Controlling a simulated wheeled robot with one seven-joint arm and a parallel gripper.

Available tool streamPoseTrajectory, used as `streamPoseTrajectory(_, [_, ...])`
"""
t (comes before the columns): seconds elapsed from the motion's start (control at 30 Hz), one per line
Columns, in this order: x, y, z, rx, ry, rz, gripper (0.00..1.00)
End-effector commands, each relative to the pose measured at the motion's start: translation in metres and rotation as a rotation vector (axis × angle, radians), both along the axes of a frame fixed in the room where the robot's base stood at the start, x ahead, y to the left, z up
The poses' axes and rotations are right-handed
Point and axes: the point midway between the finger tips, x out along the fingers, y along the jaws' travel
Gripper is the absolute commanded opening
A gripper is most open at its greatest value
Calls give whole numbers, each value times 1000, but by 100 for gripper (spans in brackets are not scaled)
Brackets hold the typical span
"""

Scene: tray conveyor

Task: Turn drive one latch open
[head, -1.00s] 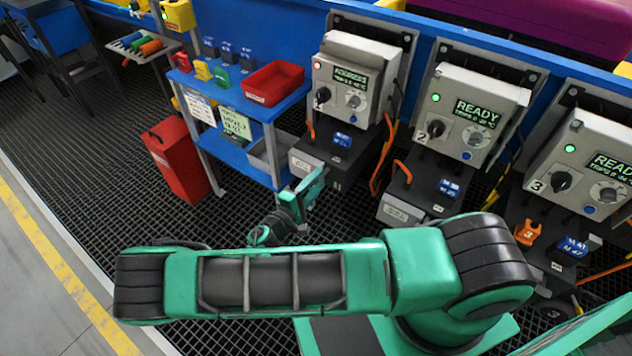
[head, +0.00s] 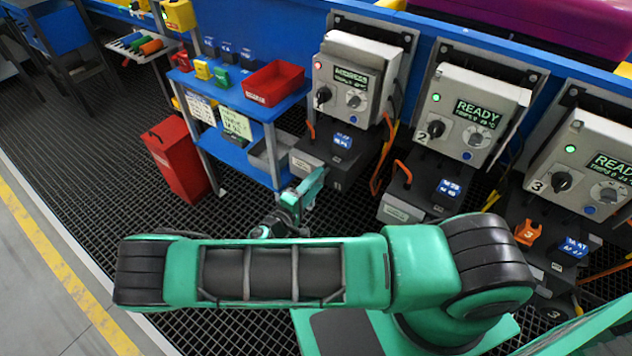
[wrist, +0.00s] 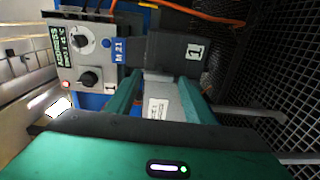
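A grey block with a white label (wrist: 160,105) sits on the housing's near side. I cannot make out a separate latch for certain. My gripper (head: 306,187) is in front of this block. In the wrist view my gripper (wrist: 160,79) has its green fingers apart, with the block showing between them; contact cannot be told.
Drive two (head: 470,115) and drive three (head: 585,165) stand to the right with green lights. A blue shelf (head: 240,98) with a red tray (head: 273,82) and a red bin (head: 177,158) stand left. Orange cables hang beside the drives.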

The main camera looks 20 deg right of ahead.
Motion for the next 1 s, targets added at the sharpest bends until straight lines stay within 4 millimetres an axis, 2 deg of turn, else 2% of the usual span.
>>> streamPoseTrajectory(0.3, [-1, -2, 1, -4, 1, -5, 56])
streamPoseTrajectory(0.43, [-5, 4, 1, -4, 1, -4, 56])
streamPoseTrajectory(0.8, [-41, 57, 0, -2, 1, -1, 56])
streamPoseTrajectory(1.0, [-57, 78, 0, -3, 1, -2, 56])
